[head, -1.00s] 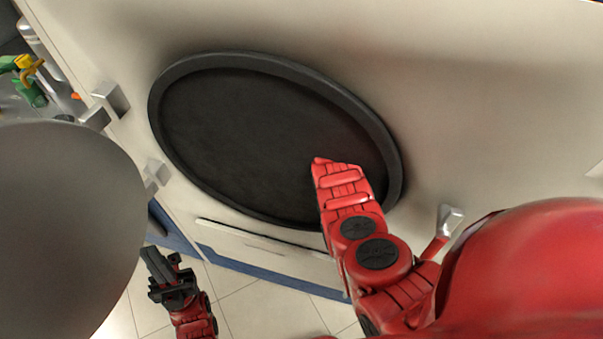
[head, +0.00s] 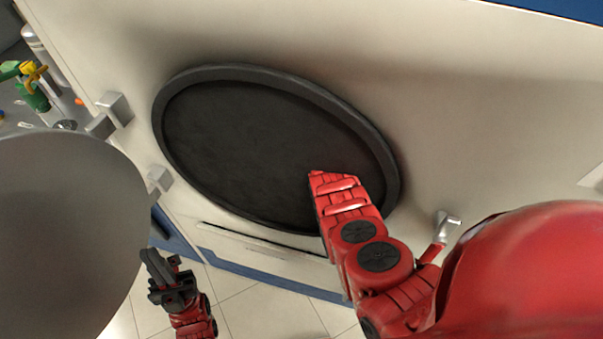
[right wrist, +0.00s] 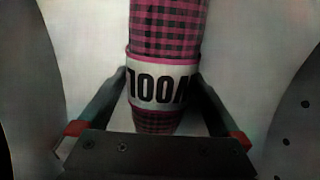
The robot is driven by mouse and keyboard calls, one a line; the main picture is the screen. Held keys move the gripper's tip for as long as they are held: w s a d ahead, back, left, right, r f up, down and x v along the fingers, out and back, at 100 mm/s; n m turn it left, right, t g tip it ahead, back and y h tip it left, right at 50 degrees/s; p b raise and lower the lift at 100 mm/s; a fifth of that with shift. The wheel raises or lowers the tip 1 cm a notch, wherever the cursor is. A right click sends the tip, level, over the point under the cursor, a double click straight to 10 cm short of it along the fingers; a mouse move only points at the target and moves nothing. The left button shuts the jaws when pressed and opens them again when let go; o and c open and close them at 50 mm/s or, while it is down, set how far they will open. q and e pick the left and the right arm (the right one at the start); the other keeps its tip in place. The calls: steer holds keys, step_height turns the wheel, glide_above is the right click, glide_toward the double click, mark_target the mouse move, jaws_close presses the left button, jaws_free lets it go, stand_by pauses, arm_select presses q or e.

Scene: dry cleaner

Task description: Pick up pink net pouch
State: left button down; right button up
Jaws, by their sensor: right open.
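A pink-and-black checked, roughly cylindrical thing (right wrist: 168,28) with a white band bearing large upside-down black letters shows in the right wrist view; it seems to be the pink net pouch. My right gripper (right wrist: 161,78) is open, with one finger on each side of it. Whether the fingers touch it is unclear. In the head view the pouch and the right fingers do not show; my red right arm reaches over the dark oval. My left gripper (head: 168,272) hangs low at the left, over the floor, with nothing visible in it; its jaw gap is unclear.
A large dark oval with a raised rim (head: 245,72) lies in a pale panel (head: 480,90). Grey handles (head: 116,108) stick out at its left. A yellow and green item (head: 35,85) is at the upper left. Tiled floor (head: 245,300) shows below.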

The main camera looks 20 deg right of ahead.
steer(key=c, duration=1.5)
steer(key=shift+o, duration=0.2)
steer(key=shift+r, duration=0.1)
